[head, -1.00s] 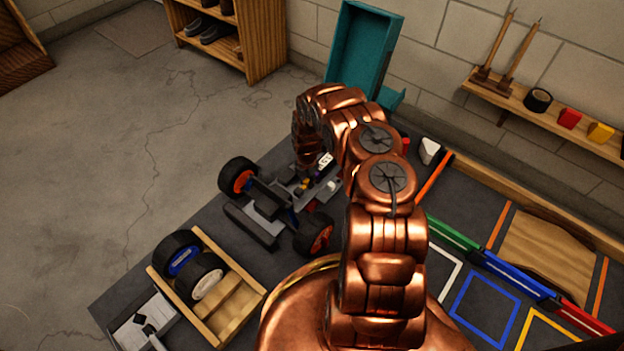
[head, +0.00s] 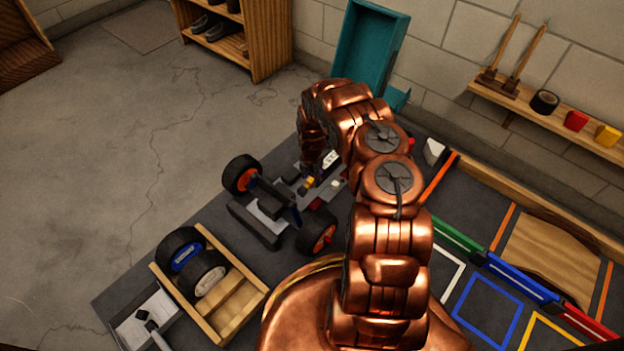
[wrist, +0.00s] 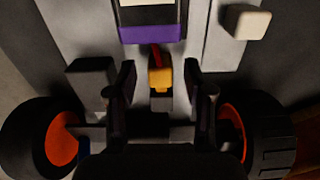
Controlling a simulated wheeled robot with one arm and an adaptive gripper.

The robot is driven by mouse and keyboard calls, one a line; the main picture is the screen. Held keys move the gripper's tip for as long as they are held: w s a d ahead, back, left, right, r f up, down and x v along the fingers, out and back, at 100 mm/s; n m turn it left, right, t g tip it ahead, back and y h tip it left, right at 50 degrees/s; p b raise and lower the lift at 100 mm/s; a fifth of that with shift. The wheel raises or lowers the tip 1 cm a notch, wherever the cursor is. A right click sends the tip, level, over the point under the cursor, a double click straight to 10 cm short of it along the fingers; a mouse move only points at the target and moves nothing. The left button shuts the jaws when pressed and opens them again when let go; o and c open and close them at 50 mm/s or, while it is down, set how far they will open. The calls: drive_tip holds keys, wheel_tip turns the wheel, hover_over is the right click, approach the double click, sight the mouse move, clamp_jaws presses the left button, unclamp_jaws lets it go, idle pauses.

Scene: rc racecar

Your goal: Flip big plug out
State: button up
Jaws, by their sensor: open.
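The yellow plug (wrist: 159,78) sits on the grey chassis of the RC car, with a short red lead running up to a purple and white block (wrist: 151,30). I take this yellow piece to be the big plug. My gripper (wrist: 158,92) is open, with one dark finger on each side of the plug; I cannot tell if either touches it. In the head view the yellow plug (head: 308,185) shows just below my copper wrist, and the fingertips are hard to make out. The car's black wheel with orange hub (head: 242,175) is at the left.
A white block (wrist: 247,21) stands on the car at upper right in the wrist view. A wooden tray (head: 238,312) with loose wheels is at the lower left. A teal bin (head: 372,50) stands at the back. Coloured outlined squares lie on the right of the mat.

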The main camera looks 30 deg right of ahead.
wheel_tip(320, 180, up, 11)
idle(0.7)
idle(0.4)
wheel_tip(320, 180, up, 25)
drive_tip(key=m+p, duration=0.6)
drive_tip(key=p, duration=0.4)
hover_over(312, 179)
drive_tip(key=s+a, duration=0.3)
drive_tip(key=s, duration=0.1)
drive_tip(key=s+a+r+m+p, duration=0.2)
drive_tip(key=s+a+r+p, duration=0.15)
drive_tip(key=r, duration=0.65)
drive_tip(key=s+a+r+m+p, duration=0.25)
drive_tip(key=s+r+p, duration=0.2)
drive_tip(key=r, duration=0.45)
drive_tip(key=s+a+r+m+p, duration=0.3)
drive_tip(key=s+a+r+p, duration=0.1)
drive_tip(key=s+r+p, duration=0.3)
drive_tip(key=s+a+r+m+g+p, duration=0.1)
drive_tip(key=s+a+r+m+p, duration=0.3)
drive_tip(key=s+r+p, duration=0.3)
drive_tip(key=s+a+r+m+p, duration=0.4)
drive_tip(key=s+r+p, duration=0.4)
drive_tip(key=s+r, duration=0.6)
wheel_tip(312, 179, up, 5)
drive_tip(key=shift+s+a+r+g, duration=0.2)
drive_tip(key=shift+a+g, duration=0.2)
